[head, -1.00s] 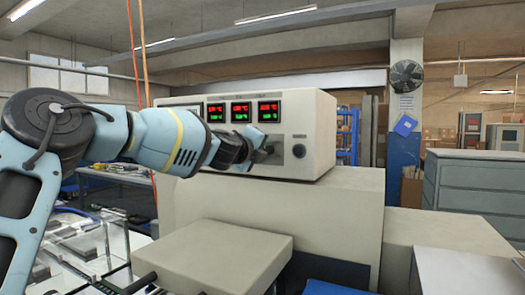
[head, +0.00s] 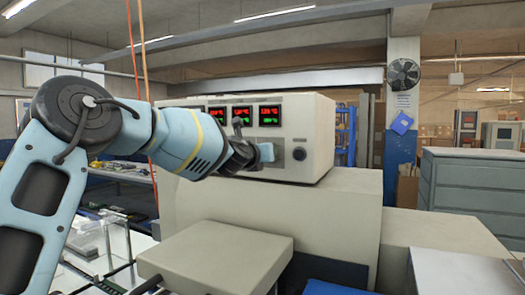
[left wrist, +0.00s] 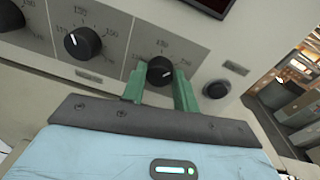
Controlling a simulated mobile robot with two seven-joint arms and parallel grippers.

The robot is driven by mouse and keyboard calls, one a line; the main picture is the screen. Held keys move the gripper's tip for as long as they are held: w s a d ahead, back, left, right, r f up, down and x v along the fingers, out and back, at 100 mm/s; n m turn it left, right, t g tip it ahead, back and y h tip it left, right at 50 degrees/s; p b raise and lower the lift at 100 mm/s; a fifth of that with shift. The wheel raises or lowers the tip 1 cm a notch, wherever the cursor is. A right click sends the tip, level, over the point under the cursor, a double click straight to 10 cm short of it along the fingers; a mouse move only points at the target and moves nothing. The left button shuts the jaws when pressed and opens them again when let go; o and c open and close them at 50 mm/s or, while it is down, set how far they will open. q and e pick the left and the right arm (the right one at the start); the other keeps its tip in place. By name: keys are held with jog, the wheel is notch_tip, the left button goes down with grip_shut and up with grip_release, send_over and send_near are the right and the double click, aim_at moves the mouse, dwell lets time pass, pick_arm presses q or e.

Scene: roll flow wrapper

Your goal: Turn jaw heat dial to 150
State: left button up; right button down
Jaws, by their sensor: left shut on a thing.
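A cream control box (head: 322,140) stands on the machine, with several red and green displays on its front. In the left wrist view, the green fingers of my left gripper (left wrist: 160,84) are shut on a black dial (left wrist: 160,69), one on each side. A white pointer mark shows on the dial, but its exact reading is not clear. A second black dial (left wrist: 82,42) with printed numbers sits to the left. In the head view, my left gripper (head: 264,153) is against the box front below the displays and hides the held dial. My right gripper is not in view.
A round black knob (left wrist: 216,89) sits close to the right of the gripper; it also shows in the head view (head: 299,154). Part of a third dial (left wrist: 8,15) is at the upper left. A flat beige plate (head: 215,255) juts out below.

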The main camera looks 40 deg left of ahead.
pick_arm(q)
jog(key=shift+m, duration=1.4)
jog(key=o, duration=1)
jog(key=shift+c, duration=0.2)
jog(key=shift+s+d, duration=0.1)
jog(key=v, duration=0.7)
jog(key=shift+s+d, duration=0.15)
jog(key=shift+s, duration=0.1)
jog(key=shift+f, duration=0.15)
